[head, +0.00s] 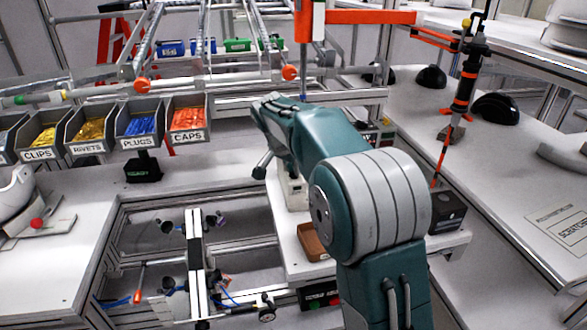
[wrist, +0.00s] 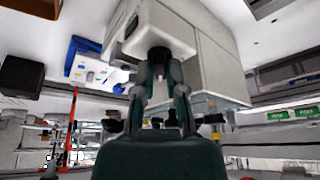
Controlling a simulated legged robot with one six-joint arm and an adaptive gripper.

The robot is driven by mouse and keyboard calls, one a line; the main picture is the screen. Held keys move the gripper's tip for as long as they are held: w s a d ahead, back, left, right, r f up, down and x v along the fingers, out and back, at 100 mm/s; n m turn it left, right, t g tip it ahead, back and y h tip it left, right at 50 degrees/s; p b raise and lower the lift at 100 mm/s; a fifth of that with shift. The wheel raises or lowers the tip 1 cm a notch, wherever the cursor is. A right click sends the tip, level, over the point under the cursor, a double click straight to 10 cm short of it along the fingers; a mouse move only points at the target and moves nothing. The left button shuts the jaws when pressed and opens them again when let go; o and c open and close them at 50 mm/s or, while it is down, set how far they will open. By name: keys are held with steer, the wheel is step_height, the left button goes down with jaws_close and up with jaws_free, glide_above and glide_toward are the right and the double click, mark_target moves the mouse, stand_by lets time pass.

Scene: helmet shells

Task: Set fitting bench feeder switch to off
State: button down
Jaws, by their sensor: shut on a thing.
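In the wrist view a pale box-shaped machine (wrist: 210,62), which looks like the feeder, fills the upper middle. A round black knob (wrist: 159,53) sits on its near face and looks like the switch. My gripper (wrist: 158,70) has its two fingers closed around this knob, one on each side. The fingers hide part of the knob, and I cannot read its setting. In the head view a pale part of the machine (head: 293,188) shows below my teal forearm. My arm hides the knob and most of my gripper there.
Labelled bins, such as the caps bin (head: 188,120), stand at the back left. A brown tray (head: 311,242) and a black box (head: 447,212) sit on the bench either side of my arm. A blue-and-white device (wrist: 92,62) is beside the machine. A hanging orange-and-black tool (head: 466,85) is at right.

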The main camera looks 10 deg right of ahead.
steer(key=m, duration=0.1)
steer(key=m+g, duration=0.1)
steer(key=m, duration=0.1)
steer(key=shift+w+a+f+m+h, duration=0.15)
steer(key=shift+m+h, duration=0.15)
steer(key=m+g, duration=0.1)
steer(key=m, duration=0.3)
steer(key=shift+w+g, duration=0.1)
steer(key=shift+g, duration=0.3)
steer(key=shift+m, duration=0.4)
steer(key=c, duration=0.7)
jaws_free()
steer(key=shift+a, duration=0.15)
steer(key=shift+r+h, duration=0.2)
steer(key=shift+h, duration=0.1)
steer(key=v, duration=1.1)
steer(key=shift+w+a+r, duration=0.2)
steer(key=shift+w+r, duration=0.05)
steer(key=shift+r, duration=0.05)
